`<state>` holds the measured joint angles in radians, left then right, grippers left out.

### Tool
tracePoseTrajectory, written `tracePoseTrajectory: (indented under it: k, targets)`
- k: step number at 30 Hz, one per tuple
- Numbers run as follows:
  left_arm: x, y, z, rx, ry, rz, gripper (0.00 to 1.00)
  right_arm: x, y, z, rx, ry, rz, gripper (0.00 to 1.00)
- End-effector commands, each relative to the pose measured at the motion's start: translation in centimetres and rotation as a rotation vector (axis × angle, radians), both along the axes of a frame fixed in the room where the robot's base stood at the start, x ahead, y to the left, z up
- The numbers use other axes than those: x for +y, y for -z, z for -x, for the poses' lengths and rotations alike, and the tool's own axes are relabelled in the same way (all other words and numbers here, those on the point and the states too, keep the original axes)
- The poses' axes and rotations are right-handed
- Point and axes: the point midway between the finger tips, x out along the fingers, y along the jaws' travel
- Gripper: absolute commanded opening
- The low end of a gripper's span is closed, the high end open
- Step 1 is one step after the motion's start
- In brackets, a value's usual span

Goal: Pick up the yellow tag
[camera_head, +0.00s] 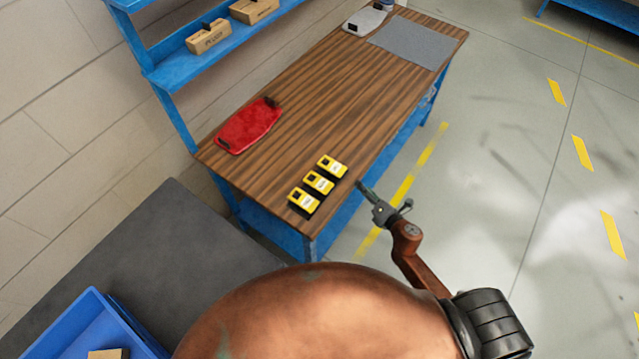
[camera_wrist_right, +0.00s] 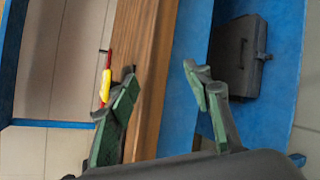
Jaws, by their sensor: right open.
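Three yellow tags with black and white parts lie in a slanting row near the near end of the wooden bench: a near one (camera_head: 303,200), a middle one (camera_head: 319,182) and a far one (camera_head: 333,166). My right gripper (camera_head: 364,190) is just off the bench's right edge, to the right of the tags and apart from them. In the right wrist view its green-padded fingers (camera_wrist_right: 160,82) are spread with nothing between them. A yellow piece (camera_wrist_right: 105,86) shows there beyond the left finger, partly hidden; I cannot tell which tag it is. My left gripper is not in view.
The wooden bench (camera_head: 330,105) holds a red clipboard-like item (camera_head: 248,125) and a grey mat (camera_head: 413,42). A blue shelf (camera_head: 180,70) with cardboard boxes rises at its left. A dark case (camera_wrist_right: 240,55) sits below on blue. A blue crate (camera_head: 88,322) stands lower left.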

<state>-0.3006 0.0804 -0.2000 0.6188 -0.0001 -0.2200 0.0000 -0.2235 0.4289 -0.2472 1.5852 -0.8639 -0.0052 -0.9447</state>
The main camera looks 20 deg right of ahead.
Motion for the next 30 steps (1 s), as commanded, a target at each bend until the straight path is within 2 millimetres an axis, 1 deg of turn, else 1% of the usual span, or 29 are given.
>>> tracePoseTrajectory:
  k: [1, 2, 3, 4, 5, 6, 9, 12, 14, 23, 28, 30]
  targets:
    - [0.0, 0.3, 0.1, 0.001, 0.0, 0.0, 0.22, 2.1, -3.6, -0.9, -0.088, -0.105, 0.125, 0.46]
    - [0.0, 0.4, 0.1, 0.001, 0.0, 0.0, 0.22, 3.4, -5.4, -1.1, -0.139, -0.169, 0.207, 0.46]
    - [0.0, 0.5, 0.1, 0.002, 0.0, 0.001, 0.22, 5.3, -7.5, -1.2, -0.208, -0.268, 0.331, 0.46]
    - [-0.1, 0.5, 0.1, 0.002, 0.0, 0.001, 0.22, 6.7, -8.4, -1.2, -0.253, -0.344, 0.425, 0.46]
    - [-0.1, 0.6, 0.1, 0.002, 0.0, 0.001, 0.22, 8.0, -8.8, -0.9, -0.292, -0.419, 0.512, 0.46]
    - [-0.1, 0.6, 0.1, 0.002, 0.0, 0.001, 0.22, 9.3, -8.7, -0.5, -0.327, -0.506, 0.606, 0.46]
    - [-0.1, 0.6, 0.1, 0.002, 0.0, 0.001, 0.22, 11.0, -7.7, 0.3, -0.376, -0.655, 0.755, 0.46]
    - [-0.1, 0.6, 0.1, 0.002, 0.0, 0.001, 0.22, 11.8, -6.9, 0.8, -0.397, -0.732, 0.827, 0.46]
    - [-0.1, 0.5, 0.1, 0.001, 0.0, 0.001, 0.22, 12.1, -6.6, 0.7, -0.404, -0.753, 0.844, 0.46]
    - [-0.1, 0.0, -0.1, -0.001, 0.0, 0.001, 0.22, 13.9, -5.9, -1.7, -0.406, -0.756, 0.848, 0.46]
    - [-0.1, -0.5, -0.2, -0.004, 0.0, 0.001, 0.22, 15.3, -5.6, -3.9, -0.405, -0.754, 0.846, 0.46]
    - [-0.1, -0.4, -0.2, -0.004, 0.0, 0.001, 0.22, 15.8, -5.1, -4.5, -0.403, -0.754, 0.844, 0.46]
